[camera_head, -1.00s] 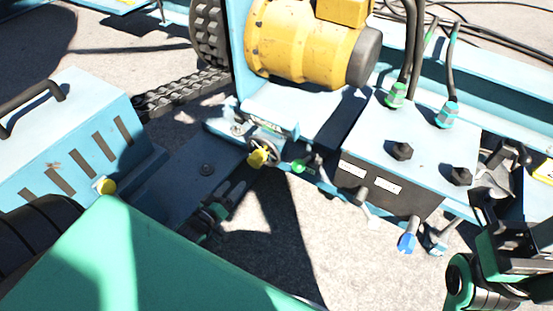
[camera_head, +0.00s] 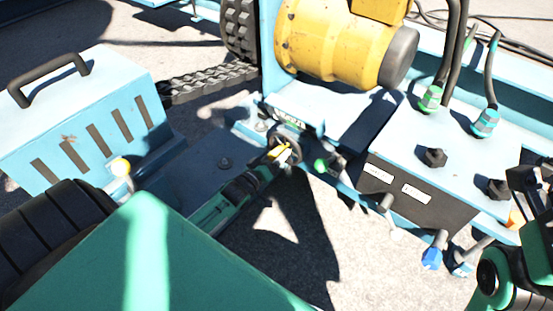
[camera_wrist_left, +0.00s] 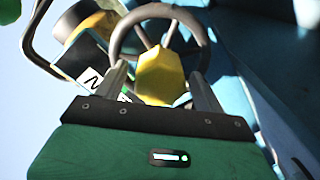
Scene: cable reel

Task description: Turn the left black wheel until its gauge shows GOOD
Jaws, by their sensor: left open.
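The black wheel (camera_head: 297,139) with a yellow part (camera_head: 283,153) at its middle stands on the blue frame, left of the box with the cables. In the left wrist view the wheel's rim (camera_wrist_left: 150,11) and the yellow part (camera_wrist_left: 161,75) fill the upper middle. My left gripper (camera_head: 276,163) is at the wheel; in the wrist view its open fingers (camera_wrist_left: 161,88) lie either side of the yellow part, with contact unclear. A small gauge plate (camera_head: 289,118) sits behind the wheel; its reading is not legible. My right gripper (camera_head: 527,180) is partly cut off at the right edge.
A green-tipped lever (camera_head: 320,165) is close right of the wheel. The yellow motor (camera_head: 335,45) stands behind. A blue slotted box (camera_head: 80,115) is at left.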

